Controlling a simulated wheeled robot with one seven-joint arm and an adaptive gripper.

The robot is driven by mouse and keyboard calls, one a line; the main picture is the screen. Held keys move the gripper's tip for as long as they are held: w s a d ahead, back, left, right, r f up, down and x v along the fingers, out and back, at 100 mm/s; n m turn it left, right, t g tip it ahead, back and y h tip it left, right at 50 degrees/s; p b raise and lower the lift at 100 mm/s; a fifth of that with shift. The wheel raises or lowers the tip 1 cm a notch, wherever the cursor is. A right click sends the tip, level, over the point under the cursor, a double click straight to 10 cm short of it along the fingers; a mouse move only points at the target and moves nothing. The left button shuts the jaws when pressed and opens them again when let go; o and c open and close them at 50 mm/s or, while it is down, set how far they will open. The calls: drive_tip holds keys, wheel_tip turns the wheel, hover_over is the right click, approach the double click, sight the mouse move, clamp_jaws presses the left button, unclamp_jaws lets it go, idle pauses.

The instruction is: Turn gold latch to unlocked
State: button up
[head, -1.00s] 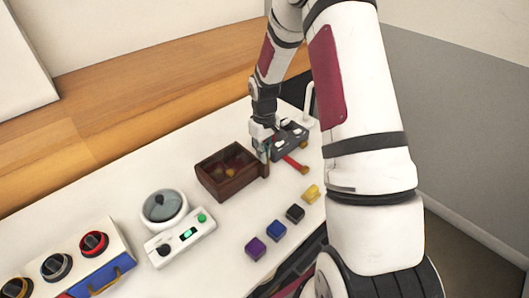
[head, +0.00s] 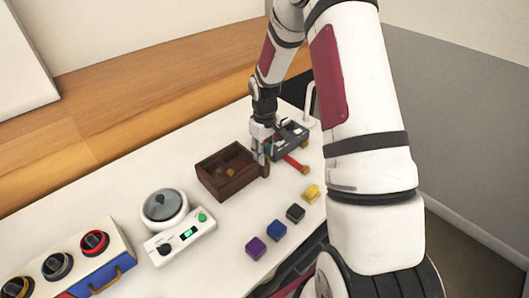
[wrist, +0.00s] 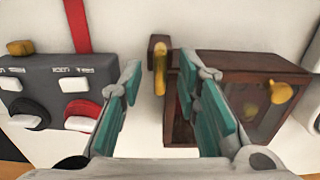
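The gold latch (wrist: 159,68) is a narrow gold bar on a small brown block, beside a brown wooden box (wrist: 225,60) in the wrist view. The bar runs roughly up and down in that picture. My gripper (wrist: 158,75) is open, with its teal-padded fingers on either side of the latch. I cannot tell whether a finger touches it. In the head view my gripper (head: 262,150) reaches down at the right end of the box (head: 220,187) and hides the latch. The box has a glassy face with a gold knob (wrist: 281,92).
A grey switch box (wrist: 45,90) with a red lever (wrist: 78,25) stands close to my gripper. Several coloured blocks (head: 276,230), a round-lidded device (head: 165,207) and a dial panel (head: 78,260) stand on the white table. Bare table lies in front of the wooden box.

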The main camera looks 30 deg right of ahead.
wheel_tip(320, 180, up, 12)
idle(0.6)
idle(0.4)
